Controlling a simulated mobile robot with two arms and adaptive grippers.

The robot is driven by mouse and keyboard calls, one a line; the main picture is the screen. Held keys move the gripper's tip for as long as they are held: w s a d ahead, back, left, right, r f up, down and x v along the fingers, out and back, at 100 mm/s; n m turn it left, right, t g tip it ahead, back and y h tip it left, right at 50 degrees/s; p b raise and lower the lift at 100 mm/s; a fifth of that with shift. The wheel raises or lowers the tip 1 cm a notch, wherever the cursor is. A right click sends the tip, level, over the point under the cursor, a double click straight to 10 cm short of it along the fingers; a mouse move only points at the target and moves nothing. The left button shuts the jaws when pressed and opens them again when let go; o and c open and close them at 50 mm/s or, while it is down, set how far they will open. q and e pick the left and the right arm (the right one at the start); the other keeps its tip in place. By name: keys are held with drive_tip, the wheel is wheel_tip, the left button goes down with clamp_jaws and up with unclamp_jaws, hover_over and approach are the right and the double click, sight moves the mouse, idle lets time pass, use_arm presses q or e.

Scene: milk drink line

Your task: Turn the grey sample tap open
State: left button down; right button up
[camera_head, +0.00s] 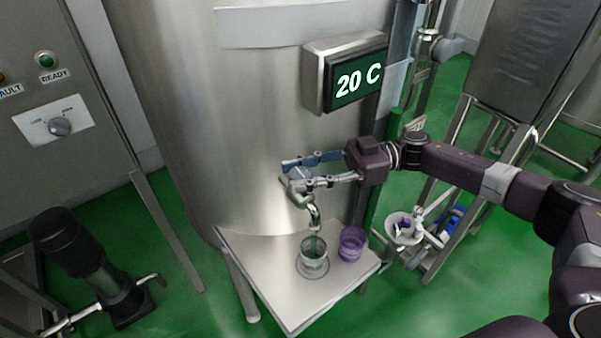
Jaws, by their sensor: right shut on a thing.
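The grey sample tap (314,212) sticks out from the front of a large steel tank (220,140), with its spout bent downward. My right gripper (290,172) reaches in from the right and is shut on the tap's upper part, where the handle sits. The fingers hide part of the handle, so its exact angle is hard to tell. A clear glass (313,257) stands under the spout on a small pale shelf (294,311). I cannot tell whether liquid is flowing. My left gripper is not in view.
A purple cup (351,244) stands on the shelf, right of the glass. A "20 C" display (358,82) juts from the tank above my right gripper. A control panel (57,128) is at the left, a dark pump (90,265) at lower left. A steel frame (480,200) stands right.

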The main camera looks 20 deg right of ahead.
drive_tip(key=o, duration=1.2)
drive_tip(key=shift+r, duration=0.1)
drive_tip(key=shift+s+m+t+p, duration=0.1)
drive_tip(key=shift+m+t+p, duration=0.35)
drive_tip(key=shift+t, duration=0.35)
drive_tip(key=shift+m+t, duration=0.65)
drive_tip(key=shift+t, duration=0.25)
drive_tip(key=m+t+h, duration=0.2)
drive_tip(key=m+t, duration=0.1)
drive_tip(key=t, duration=0.1)
drive_tip(key=shift+m+t+h, duration=0.7)
drive_tip(key=shift+m+t, duration=0.2)
drive_tip(key=shift+t, duration=0.4)
drive_tip(key=shift+m+t+h+p, duration=0.3)
drive_tip(key=shift+m+t+h, duration=0.2)
drive_tip(key=shift+t+h, duration=0.15)
